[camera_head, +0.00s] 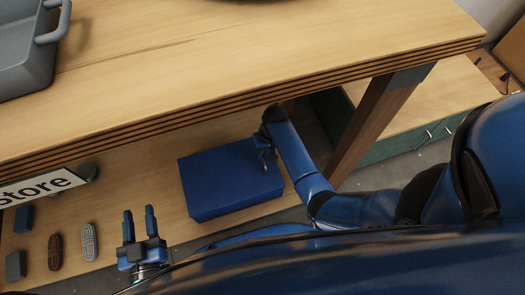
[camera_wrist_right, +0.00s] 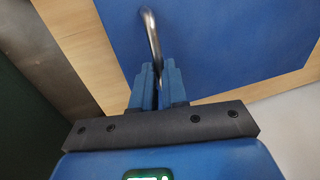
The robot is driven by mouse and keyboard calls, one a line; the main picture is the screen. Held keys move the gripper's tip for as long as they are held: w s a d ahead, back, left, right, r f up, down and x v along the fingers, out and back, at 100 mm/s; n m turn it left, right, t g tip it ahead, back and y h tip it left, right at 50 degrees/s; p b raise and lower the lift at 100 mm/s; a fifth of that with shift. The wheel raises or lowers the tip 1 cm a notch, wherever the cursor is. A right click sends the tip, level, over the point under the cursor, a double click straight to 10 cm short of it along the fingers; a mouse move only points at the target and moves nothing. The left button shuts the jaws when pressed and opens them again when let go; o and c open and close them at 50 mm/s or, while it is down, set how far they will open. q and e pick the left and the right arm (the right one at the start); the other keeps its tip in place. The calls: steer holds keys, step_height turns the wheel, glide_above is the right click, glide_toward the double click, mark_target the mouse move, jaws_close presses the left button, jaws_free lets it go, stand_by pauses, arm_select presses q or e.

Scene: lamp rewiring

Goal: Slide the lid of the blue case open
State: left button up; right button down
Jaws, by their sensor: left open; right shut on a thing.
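The blue case (camera_head: 225,182) sits on the lower wooden shelf in the middle of the head view. Its lid looks closed, with no gap that I can see. My right gripper (camera_head: 264,146) is at the case's far right part. In the right wrist view my right gripper (camera_wrist_right: 160,80) is shut on a thin curved metal handle (camera_wrist_right: 151,38) on the blue lid (camera_wrist_right: 230,45). My left gripper (camera_head: 140,216) is open and empty, fingers pointing up in the picture, left of the case and apart from it.
The wooden tabletop (camera_head: 240,50) overhangs the shelf (camera_head: 130,190), with a grey tray (camera_head: 25,60) on it. A table leg (camera_head: 372,120) stands right of my right forearm. Coiled cords (camera_head: 89,241) and small blocks lie at left, near a "store" sign (camera_head: 40,187).

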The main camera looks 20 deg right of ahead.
steer(key=shift+a, duration=0.15)
steer(key=shift+a+r, duration=0.1)
steer(key=shift+a, duration=0.2)
steer(key=a+p, duration=0.2)
steer(key=a, duration=0.8)
steer(key=shift+s+a, duration=0.2)
steer(key=b, duration=0.3)
glide_above(188, 175)
steer(key=s+d, duration=0.1)
steer(key=s, duration=0.2)
steer(key=shift+w, duration=0.15)
steer(key=shift+d, duration=0.1)
steer(key=c, duration=1.2)
jaws_free()
steer(key=shift+o, duration=0.2)
